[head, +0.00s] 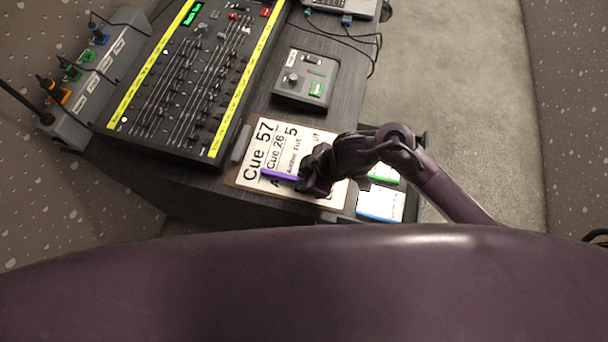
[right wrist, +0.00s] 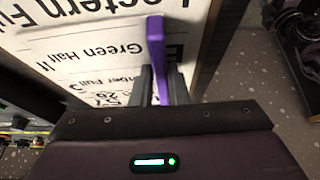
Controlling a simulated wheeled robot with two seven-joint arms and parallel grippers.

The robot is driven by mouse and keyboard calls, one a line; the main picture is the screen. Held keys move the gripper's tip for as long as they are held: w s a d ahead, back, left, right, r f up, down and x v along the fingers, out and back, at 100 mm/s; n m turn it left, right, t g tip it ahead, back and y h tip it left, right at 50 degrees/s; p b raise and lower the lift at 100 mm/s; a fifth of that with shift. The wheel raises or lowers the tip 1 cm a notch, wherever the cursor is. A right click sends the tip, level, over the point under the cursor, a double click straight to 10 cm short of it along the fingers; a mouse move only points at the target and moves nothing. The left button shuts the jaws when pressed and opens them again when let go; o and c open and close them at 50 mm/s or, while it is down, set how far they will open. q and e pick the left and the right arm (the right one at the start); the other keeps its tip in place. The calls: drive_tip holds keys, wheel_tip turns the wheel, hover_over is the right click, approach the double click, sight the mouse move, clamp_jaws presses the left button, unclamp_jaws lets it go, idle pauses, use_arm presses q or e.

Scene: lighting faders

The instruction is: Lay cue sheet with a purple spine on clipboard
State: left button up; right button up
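The cue sheet's purple spine (head: 277,174) shows as a bar over the clipboard (head: 239,180), a brown-edged board with white printed paper. My right gripper (head: 312,178) is over the board's lower right part and covers some of its print. In the right wrist view the spine (right wrist: 156,45) stands between the two dark fingers of the gripper (right wrist: 158,86), which are closed on it. White paper with large black print fills the space behind it. I cannot tell whether the sheet touches the board. My left gripper is not in view.
Two more sheets, one with a green edge (head: 385,179) and one blue-edged (head: 380,205), lie right of the clipboard. A lighting desk with faders (head: 190,90) stands left, and a small grey control box (head: 305,78) stands behind the board.

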drive_tip(key=o, duration=0.3)
drive_tip(key=shift+o, duration=0.2)
drive_tip(key=shift+d+r, duration=0.1)
drive_tip(key=shift+r, duration=0.3)
drive_tip(key=p+v, duration=0.3)
drive_tip(key=v, duration=0.8)
drive_tip(key=shift+s+d+r, duration=0.15)
drive_tip(key=shift+d, duration=0.05)
